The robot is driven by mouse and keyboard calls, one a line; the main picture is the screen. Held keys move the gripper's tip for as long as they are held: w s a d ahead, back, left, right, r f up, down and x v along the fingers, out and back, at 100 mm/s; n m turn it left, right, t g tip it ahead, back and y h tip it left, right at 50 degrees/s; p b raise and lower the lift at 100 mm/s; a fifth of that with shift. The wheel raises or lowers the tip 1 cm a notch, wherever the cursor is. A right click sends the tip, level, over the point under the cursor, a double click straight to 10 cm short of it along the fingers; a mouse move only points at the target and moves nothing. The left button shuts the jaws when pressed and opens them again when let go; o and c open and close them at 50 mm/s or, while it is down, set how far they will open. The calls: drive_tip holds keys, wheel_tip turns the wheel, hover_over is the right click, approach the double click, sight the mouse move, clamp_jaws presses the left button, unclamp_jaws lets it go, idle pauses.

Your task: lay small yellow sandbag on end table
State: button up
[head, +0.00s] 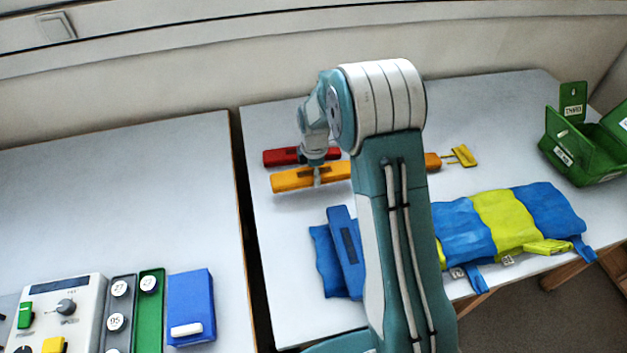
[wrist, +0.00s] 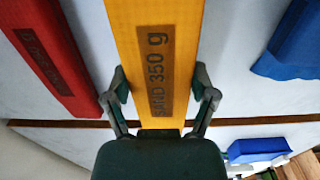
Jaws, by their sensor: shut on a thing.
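The yellow sandbag is a long orange-yellow bar (head: 296,180) over the right-hand table (head: 275,225). In the wrist view the sandbag (wrist: 155,25) carries a dark label reading "SAND 350 g". My gripper (head: 318,173) holds it from above in the head view. In the wrist view the fingers of my gripper (wrist: 163,90) close on both long sides. My arm hides the middle of the bar in the head view. I cannot tell whether the bar touches the table. Neither table is marked as the end table.
A red bar (head: 282,157) lies just behind the yellow one. A blue bar (head: 345,250), a blue-and-yellow padded piece (head: 503,222) and an open green box (head: 570,160) are on the right-hand table. The left table (head: 120,200) is clear at the back, with a control box (head: 85,292) and blue case (head: 190,300) in front. A dark gap separates the tables.

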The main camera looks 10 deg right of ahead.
drive_tip(key=shift+w+f, duration=0.2)
drive_tip(key=shift+f, duration=1.6)
drive_tip(key=o, duration=1.2)
drive_tip(key=shift+f, duration=0.1)
